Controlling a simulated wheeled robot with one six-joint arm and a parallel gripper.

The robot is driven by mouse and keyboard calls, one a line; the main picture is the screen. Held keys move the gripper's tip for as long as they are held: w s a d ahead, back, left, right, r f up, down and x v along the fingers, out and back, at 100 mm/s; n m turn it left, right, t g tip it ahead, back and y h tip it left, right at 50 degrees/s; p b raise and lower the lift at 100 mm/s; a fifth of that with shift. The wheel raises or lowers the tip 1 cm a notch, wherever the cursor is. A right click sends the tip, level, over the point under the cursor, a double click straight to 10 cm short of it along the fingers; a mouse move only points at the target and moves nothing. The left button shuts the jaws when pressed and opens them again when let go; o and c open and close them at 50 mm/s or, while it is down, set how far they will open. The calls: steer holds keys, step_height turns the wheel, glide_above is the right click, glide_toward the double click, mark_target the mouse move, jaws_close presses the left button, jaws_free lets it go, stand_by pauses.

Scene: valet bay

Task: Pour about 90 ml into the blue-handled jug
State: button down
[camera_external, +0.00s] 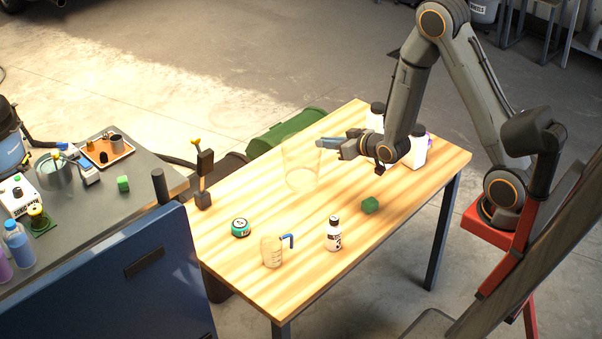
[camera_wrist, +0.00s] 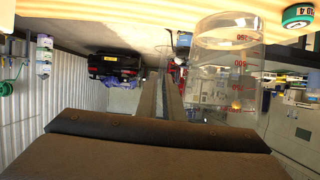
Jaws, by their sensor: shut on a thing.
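A large clear beaker (camera_external: 300,168) with red graduation marks is upright over the left back of the wooden table. My gripper (camera_external: 327,143) is at its upper right side, shut on it. In the wrist view the beaker (camera_wrist: 222,75) shows right of my fingers (camera_wrist: 163,85); the exact contact is unclear. I cannot tell how much liquid it holds, or whether its base touches the table. The blue-handled jug (camera_external: 271,251), clear with measuring marks, stands upright near the table's front edge, its handle to the right. Its contents are too faint to tell.
A white bottle with a black cap (camera_external: 333,234) stands right of the jug. White containers (camera_external: 416,152) stand behind my wrist.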

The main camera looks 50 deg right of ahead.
mark_target(289, 140)
steer(key=shift+w+a+r, duration=0.1)
steer(key=w+a+n+y, duration=0.1)
steer(key=w+a+y, duration=0.1)
steer(key=w+a, duration=0.1)
steer(key=w+a+n+y+p, duration=0.1)
steer(key=w+a+n, duration=0.1)
steer(key=w+a, duration=0.1)
steer(key=w+a+n+g+y, duration=0.1)
steer(key=w+a+y, duration=0.1)
steer(key=w+a, duration=0.1)
steer(key=shift+a+r+n+y, duration=0.3)
steer(key=shift+a+r+n, duration=0.05)
steer(key=shift+a+n, duration=0.1)
steer(key=w+a+f+n+g+y+p, duration=0.1)
steer(key=w+a+f+n+g+y, duration=0.1)
steer(key=a+n+g+y, duration=0.1)
steer(key=w+a+f+n+g+y+p, duration=0.1)
steer(key=w+a+f+n+g+y, duration=0.1)
steer(key=a, duration=0.4)
steer(key=shift+w+f+n+g+y, duration=0.35)
steer(key=shift+n+g+y, duration=0.15)
steer(key=shift+n, duration=0.55)
steer(key=shift+s, duration=0.1)
